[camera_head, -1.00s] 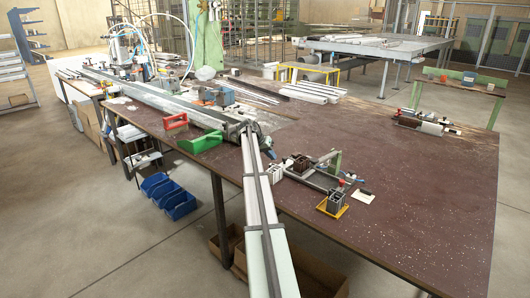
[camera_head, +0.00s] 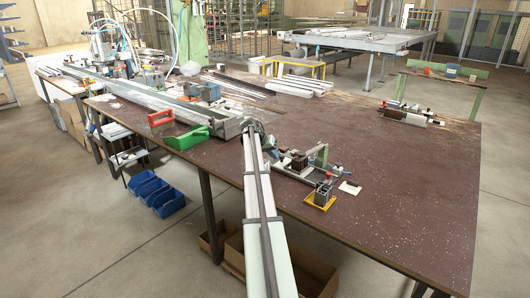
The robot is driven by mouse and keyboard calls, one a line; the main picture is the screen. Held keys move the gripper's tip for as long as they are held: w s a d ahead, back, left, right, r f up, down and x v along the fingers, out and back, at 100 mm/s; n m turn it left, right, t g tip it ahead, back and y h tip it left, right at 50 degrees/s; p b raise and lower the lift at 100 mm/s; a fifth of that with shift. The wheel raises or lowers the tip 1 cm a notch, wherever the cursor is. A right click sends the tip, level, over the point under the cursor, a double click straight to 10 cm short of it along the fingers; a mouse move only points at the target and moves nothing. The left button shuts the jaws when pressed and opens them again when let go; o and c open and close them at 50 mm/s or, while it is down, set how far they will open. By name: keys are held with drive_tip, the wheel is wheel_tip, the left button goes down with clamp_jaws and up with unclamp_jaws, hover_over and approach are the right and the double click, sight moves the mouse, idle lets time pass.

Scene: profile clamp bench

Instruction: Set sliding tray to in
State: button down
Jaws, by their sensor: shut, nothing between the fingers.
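A small clamp fixture stands on the brown bench top (camera_head: 400,190), right of the long beam. It has a grey base, a brown block (camera_head: 299,160), a green upright (camera_head: 322,155) and a small red-tipped part (camera_head: 337,168). A grey block (camera_head: 323,187) stands on a yellow plate (camera_head: 320,203) at its front. I cannot tell for sure which part is the sliding tray or how far in or out it stands. My gripper is not in view.
A long pale beam with a dark strip (camera_head: 262,215) runs from the bench to the picture's bottom edge. Red (camera_head: 160,118) and green (camera_head: 186,137) holders stand left. Blue bins (camera_head: 155,194) sit below the bench. A white card (camera_head: 350,188) lies beside the fixture.

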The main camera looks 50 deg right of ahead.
sight(283, 165)
drive_tip(key=s, duration=0.7)
drive_tip(key=shift+s, duration=0.4)
drive_tip(key=shift+a, duration=0.1)
drive_tip(key=w, duration=0.1)
drive_tip(key=w+a, duration=0.1)
drive_tip(key=w, duration=0.1)
drive_tip(key=w+a, duration=0.1)
drive_tip(key=shift+w+r, duration=0.15)
drive_tip(key=shift+w, duration=0.05)
drive_tip(key=v, duration=0.9)
drive_tip(key=shift+a+r, duration=0.15)
drive_tip(key=shift+r, duration=0.15)
